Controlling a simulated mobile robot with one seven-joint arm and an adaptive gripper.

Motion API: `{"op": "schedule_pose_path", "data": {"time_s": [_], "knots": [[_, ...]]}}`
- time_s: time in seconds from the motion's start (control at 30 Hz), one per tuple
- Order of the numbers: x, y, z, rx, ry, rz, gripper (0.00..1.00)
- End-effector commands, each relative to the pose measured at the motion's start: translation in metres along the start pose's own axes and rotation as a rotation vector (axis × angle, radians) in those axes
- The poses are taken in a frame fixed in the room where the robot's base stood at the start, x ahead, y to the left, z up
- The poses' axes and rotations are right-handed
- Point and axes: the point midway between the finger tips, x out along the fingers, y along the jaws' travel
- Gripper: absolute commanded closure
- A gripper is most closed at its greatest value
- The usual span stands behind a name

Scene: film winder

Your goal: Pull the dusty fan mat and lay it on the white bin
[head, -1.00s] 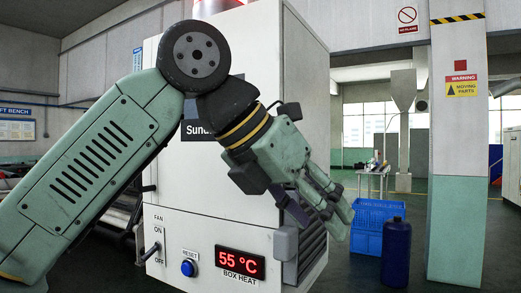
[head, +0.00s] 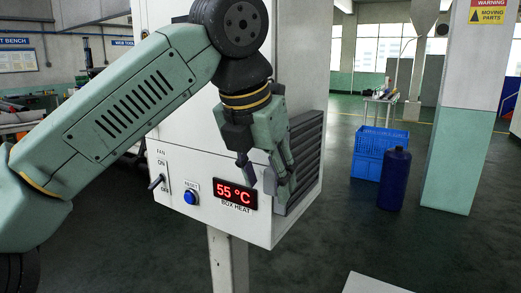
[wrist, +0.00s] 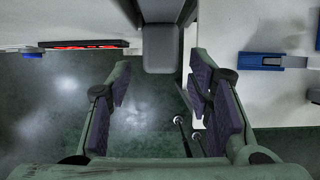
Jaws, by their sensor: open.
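My gripper (head: 280,172) points down at the right front corner of the white fan box in the head view. In the wrist view its fingers (wrist: 160,75) are wide apart and nothing is between the pads. A grey block (wrist: 168,48) on the box lies just ahead of the fingertips; it also shows beside the fingers in the head view (head: 286,188). Dark louvres (head: 308,150) cover the box's right side. I cannot make out the dusty mat for certain. A white flat-topped thing (head: 375,284), possibly the white bin, is cut off at the bottom edge.
The box front carries a red display (head: 236,196), a blue reset button (head: 190,197) and a fan switch (head: 156,182). Blue crates (head: 378,153), a dark blue bottle (head: 394,178) and a pillar (head: 460,140) stand at right. Green floor between is open.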

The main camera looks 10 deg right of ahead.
Motion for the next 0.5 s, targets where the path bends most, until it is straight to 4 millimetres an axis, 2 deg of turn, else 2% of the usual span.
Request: {"op": "schedule_pose_path", "data": {"time_s": [0.2, 0.5], "knots": [[0.021, 0.000, 0.000, 0.000, 0.000, -0.001, 0.53], [0.026, 0.000, 0.000, 0.000, -0.001, -0.001, 0.53]]}}
